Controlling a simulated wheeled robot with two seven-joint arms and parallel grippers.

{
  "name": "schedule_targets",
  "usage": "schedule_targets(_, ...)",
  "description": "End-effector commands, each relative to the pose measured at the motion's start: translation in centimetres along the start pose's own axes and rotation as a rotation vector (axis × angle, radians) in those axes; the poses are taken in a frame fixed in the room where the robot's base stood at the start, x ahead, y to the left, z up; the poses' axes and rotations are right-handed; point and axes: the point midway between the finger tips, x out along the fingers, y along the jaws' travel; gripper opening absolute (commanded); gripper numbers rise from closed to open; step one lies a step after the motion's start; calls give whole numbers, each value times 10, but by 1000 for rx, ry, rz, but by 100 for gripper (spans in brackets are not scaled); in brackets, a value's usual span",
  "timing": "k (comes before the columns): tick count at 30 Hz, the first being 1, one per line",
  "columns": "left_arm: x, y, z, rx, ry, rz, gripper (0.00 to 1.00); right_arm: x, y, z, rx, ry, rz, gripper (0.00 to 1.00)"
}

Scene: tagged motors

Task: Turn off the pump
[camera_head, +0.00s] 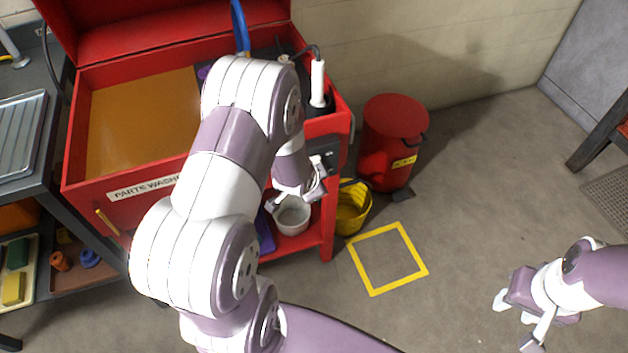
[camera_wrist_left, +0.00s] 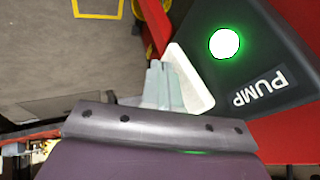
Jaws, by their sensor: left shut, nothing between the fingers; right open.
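The pump control is a dark panel (camera_wrist_left: 265,60) with a "PUMP" label and a round light or button (camera_wrist_left: 224,43) glowing green. In the head view the dark panel (camera_head: 325,150) is on the right front of the red parts washer (camera_head: 85,205), partly behind my left arm. My left gripper (camera_head: 316,188) is shut and empty, just below the panel. Its pale fingers (camera_wrist_left: 164,86) also show in the left wrist view, left of the green light and apart from it in the picture. My right gripper (camera_head: 518,318) is open and empty above the floor at lower right.
A white pot (camera_head: 292,217) stands on the washer's lower shelf. A yellow bucket (camera_head: 352,208) and a red bin (camera_head: 393,130) stand to the right. A yellow square (camera_head: 413,245) marks bare floor. A side bench (camera_head: 25,165) stands at left.

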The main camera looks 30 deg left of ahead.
Motion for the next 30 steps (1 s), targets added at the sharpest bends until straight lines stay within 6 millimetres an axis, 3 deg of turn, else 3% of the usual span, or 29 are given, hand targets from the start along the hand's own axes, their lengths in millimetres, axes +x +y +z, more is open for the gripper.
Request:
schedule_targets(17, 8, -5, 2, 0, 1, -1, 0, 2, 0, 0, 0, 0, 0, 43)
schedule_targets(30, -6, -12, -5, 0, 1, -1, 0, -14, 0, -2, 0, 0, 0, 43)
